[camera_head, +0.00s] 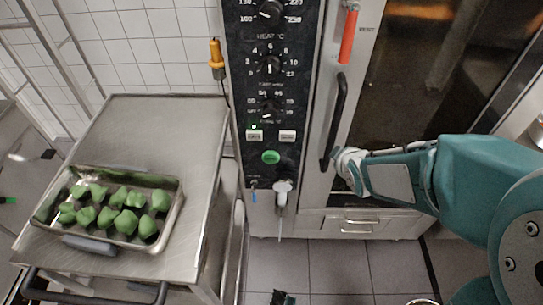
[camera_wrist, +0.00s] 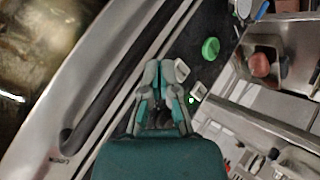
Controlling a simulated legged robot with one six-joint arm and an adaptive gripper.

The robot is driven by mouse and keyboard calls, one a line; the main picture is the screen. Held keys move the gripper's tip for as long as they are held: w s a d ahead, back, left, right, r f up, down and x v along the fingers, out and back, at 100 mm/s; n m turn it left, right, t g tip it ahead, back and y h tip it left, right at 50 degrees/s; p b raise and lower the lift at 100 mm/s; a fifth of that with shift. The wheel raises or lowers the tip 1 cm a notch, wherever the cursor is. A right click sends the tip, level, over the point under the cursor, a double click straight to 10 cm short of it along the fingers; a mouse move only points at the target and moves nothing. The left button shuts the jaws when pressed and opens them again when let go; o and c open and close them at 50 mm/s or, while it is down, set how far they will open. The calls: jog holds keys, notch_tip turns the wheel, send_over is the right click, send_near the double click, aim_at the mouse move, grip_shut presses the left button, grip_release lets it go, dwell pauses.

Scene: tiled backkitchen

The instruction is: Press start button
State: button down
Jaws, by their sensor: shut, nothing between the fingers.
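The round green button (camera_head: 270,157) sits low on the black control panel (camera_head: 262,90) of the oven, below two small white rectangular buttons (camera_head: 287,136). A small green light glows above the left white button. My gripper (camera_head: 340,161) is shut and empty, to the right of the green button and apart from it, near the lower end of the door handle. In the wrist view the closed fingers (camera_wrist: 159,72) point up toward the panel, and the green button (camera_wrist: 210,48) shows beyond them to the upper right. A white button (camera_wrist: 181,70) appears just right of the fingertips.
The black door handle (camera_head: 337,120) stands out between my gripper and the panel. A red lever (camera_head: 348,36) is above it. A hand shower (camera_head: 282,190) hangs below the green button.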

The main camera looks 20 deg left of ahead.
aim_at(266, 162)
jog(key=s+a+f+n+y, duration=0.2)
jog(key=a+f+n, duration=0.3)
jog(key=a+f, duration=0.3)
jog(key=s+a+f+n+g+y, duration=0.1)
jog(key=s+a+f+n+y, duration=0.1)
jog(key=a+f+n+y, duration=0.3)
jog(key=a+f+n, duration=0.1)
jog(key=a+f, duration=0.2)
jog(key=shift+f+g, duration=0.15)
jog(key=shift+g, duration=0.15)
jog(key=shift+a, duration=0.1)
jog(key=shift+w+a, duration=0.35)
jog(key=shift+w, duration=1.05)
jog(key=shift+w+a, duration=0.3)
jog(key=shift+w, duration=1.15)
jog(key=shift+w+a, duration=0.35)
jog(key=shift+w, duration=1.05)
jog(key=shift+w, duration=0.1)
jog(key=shift+w, duration=0.25)
